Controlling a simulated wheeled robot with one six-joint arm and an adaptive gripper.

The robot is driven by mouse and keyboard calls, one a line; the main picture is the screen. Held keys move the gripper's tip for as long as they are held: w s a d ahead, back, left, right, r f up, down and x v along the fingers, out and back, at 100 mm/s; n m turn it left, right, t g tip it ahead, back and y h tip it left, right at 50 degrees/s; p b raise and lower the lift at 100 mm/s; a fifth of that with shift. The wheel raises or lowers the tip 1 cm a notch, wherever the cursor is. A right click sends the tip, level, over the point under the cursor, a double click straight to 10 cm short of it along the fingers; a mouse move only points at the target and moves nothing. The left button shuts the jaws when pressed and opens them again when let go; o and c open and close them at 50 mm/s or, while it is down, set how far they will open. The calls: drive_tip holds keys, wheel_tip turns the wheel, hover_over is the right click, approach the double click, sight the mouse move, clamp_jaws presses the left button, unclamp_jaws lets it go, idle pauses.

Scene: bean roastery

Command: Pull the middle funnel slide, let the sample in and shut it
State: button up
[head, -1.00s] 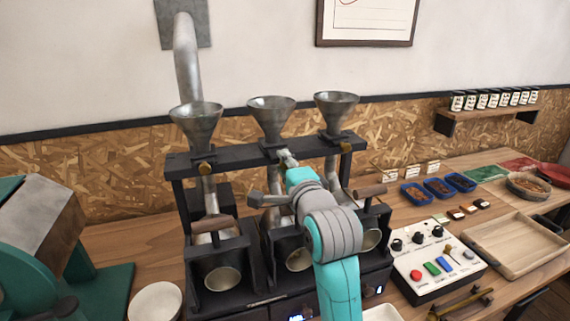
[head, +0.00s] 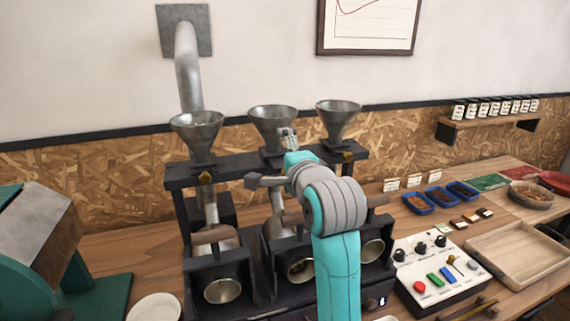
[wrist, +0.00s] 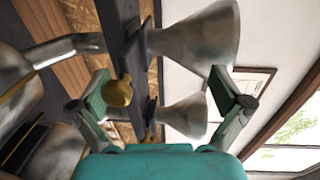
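The middle funnel (head: 273,117) is a grey metal cone on the dark rack; my arm hides its slide in the head view. My gripper (head: 289,138) is raised in front of this funnel's lower part. In the wrist view my gripper (wrist: 165,95) is open and empty, its fingers wide apart. A brass slide knob (wrist: 117,92) shows near the left finger, not gripped; it appears to be the middle one. How far its slide is out cannot be told. The middle cup (head: 301,270) below, partly behind my arm, has something dark and brownish inside.
The left funnel (head: 196,135) and right funnel (head: 338,121) stand on the same rack bar, with brass knobs (head: 205,177) (head: 347,156) below. A button panel (head: 440,273), blue trays and a wooden tray (head: 518,252) lie to the right.

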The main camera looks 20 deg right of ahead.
drive_tip(key=shift+t, duration=0.7)
drive_tip(key=r, duration=0.4)
drive_tip(key=s+r, duration=0.1)
drive_tip(key=r, duration=0.1)
drive_tip(key=shift+r, duration=0.2)
drive_tip(key=f, duration=0.1)
drive_tip(key=f+g, duration=0.1)
drive_tip(key=f, duration=0.1)
drive_tip(key=f+g, duration=0.1)
drive_tip(key=f, duration=0.1)
drive_tip(key=shift+w+f, duration=0.2)
drive_tip(key=shift+w, duration=0.05)
drive_tip(key=shift+c, duration=0.3)
drive_tip(key=shift+s, duration=1)
drive_tip(key=shift+c, duration=1.1)
drive_tip(key=shift+s+r, duration=0.15)
drive_tip(key=shift+s, duration=0.85)
drive_tip(key=shift+c, duration=0.7)
drive_tip(key=shift+s+f, duration=0.2)
drive_tip(key=shift+s, duration=1)
drive_tip(key=shift+s+f, duration=0.2)
drive_tip(key=shift+s, duration=0.95)
drive_tip(key=shift+r, duration=0.1)
